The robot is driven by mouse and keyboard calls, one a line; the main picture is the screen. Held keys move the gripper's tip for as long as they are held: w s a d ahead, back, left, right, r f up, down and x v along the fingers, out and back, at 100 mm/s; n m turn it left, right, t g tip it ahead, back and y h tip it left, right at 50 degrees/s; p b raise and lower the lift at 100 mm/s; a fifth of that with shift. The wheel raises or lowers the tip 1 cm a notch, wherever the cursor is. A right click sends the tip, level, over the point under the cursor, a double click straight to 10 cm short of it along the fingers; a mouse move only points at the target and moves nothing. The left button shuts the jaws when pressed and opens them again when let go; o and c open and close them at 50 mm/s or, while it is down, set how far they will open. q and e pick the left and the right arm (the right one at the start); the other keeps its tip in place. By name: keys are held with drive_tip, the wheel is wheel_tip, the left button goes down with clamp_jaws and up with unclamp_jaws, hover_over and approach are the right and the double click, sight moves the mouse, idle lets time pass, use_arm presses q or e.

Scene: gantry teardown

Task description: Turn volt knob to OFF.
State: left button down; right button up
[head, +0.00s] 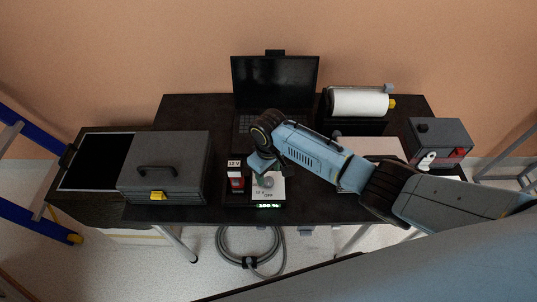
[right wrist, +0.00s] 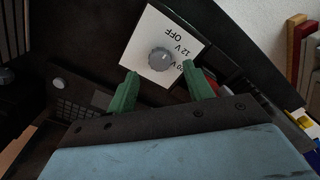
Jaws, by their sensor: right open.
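The volt knob (right wrist: 162,60) is a round grey dial on a white plate (right wrist: 147,33) printed with OFF, 12 V and a partly covered third voltage label. The plate also shows in the head view (head: 277,187), on a dark unit with a lit green display (head: 268,206). I cannot tell which label the knob points at. My right gripper (right wrist: 161,90) is open, its green fingers apart and pointing towards the knob. In the right wrist view the knob appears beyond and between the fingertips, with no clear contact. My left gripper is not in view.
A red switch (head: 236,181) under a 12 V label sits left of the plate. A grey toolbox (head: 183,151) stands further left. A laptop (head: 275,82) and a paper roll (head: 358,102) are behind; a grey box (head: 435,134) is at right. A coiled cable (head: 222,245) hangs below the table.

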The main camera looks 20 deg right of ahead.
sight(268, 181)
wheel_tip(268, 181, up, 10)
drive_tip(key=shift+f+p, duration=0.25)
drive_tip(key=shift+p, duration=0.2)
